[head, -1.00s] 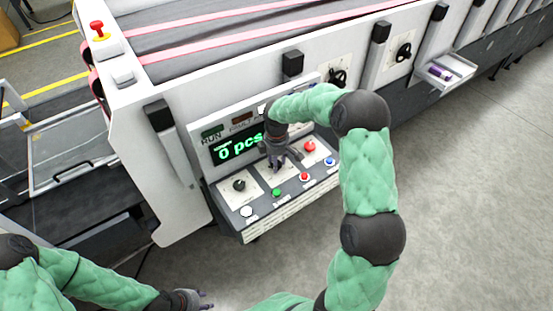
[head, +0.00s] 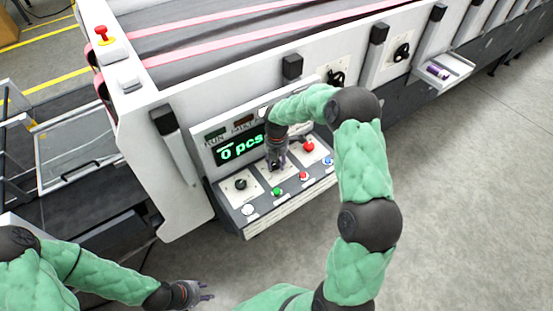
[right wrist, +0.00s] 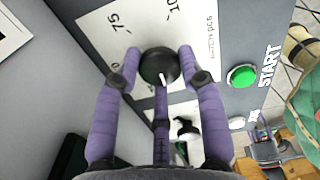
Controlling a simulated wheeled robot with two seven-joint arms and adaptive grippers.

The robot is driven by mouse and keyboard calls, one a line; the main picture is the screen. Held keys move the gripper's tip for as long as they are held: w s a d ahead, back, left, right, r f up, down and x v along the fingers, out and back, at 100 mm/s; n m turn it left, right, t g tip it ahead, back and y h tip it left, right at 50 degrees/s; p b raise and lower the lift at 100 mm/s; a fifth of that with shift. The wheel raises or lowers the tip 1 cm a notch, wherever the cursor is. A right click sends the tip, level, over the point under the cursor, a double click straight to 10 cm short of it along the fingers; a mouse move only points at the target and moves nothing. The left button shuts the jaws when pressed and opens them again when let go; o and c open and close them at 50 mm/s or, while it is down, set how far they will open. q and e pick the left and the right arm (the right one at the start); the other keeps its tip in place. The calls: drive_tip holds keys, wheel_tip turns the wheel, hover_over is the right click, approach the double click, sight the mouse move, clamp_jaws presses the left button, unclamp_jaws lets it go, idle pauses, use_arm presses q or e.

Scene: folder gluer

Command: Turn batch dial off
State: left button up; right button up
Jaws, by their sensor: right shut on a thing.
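The batch dial (right wrist: 159,66) is a round black knob with a white pointer mark on a white plate printed with numbers and "pcs". In the right wrist view the pointer mark faces down toward the gripper's base. My right gripper (right wrist: 159,62) is shut on the dial, with purple fingers on both sides of it. In the head view my right gripper (head: 276,163) is at the middle of the control panel (head: 262,207) and hides most of the dial. My left gripper (head: 207,291) is open and empty, low over the floor.
A display (head: 239,149) reads "0 pcs". Close to the dial are another black knob (head: 240,184), a green START button (right wrist: 242,75), a red button (head: 309,146) and white and blue buttons. The floor at right is clear.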

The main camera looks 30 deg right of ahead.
sight(276, 163)
drive_tip(key=n+p, duration=0.2)
drive_tip(key=n, duration=0.4)
idle(0.7)
drive_tip(key=o, duration=1.1)
drive_tip(key=shift+o, duration=0.2)
wheel_tip(276, 163, up, 12)
